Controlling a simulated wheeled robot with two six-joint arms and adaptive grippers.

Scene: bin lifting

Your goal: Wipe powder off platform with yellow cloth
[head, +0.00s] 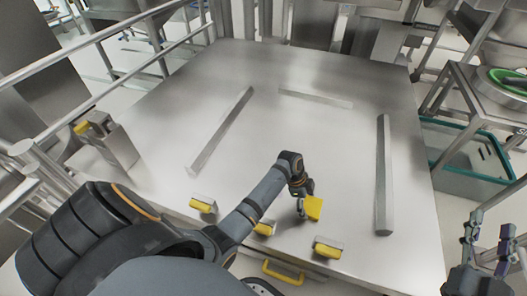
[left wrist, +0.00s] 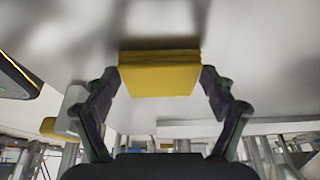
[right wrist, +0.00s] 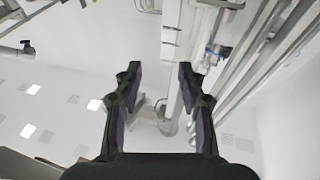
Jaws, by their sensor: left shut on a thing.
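A steel platform (head: 290,125) fills the middle of the head view. A folded yellow cloth (head: 314,208) is in my left gripper (head: 303,207), near the platform's front. In the left wrist view the yellow cloth (left wrist: 160,72) sits between the two fingers of the left gripper (left wrist: 160,80), which are shut on its sides. I cannot make out powder on the platform. My right gripper (head: 487,236) is at the lower right of the head view, beyond the platform's edge. In the right wrist view the right gripper (right wrist: 158,75) has its fingers apart, with nothing between them.
Yellow-and-grey blocks stand along the front: left (head: 203,203), middle (head: 264,229) and right (head: 328,247). Raised bars lie at left (head: 222,130), back (head: 315,98) and right (head: 383,175). A teal-rimmed bin (head: 462,165) is at the right. A railing (head: 100,45) is at the left.

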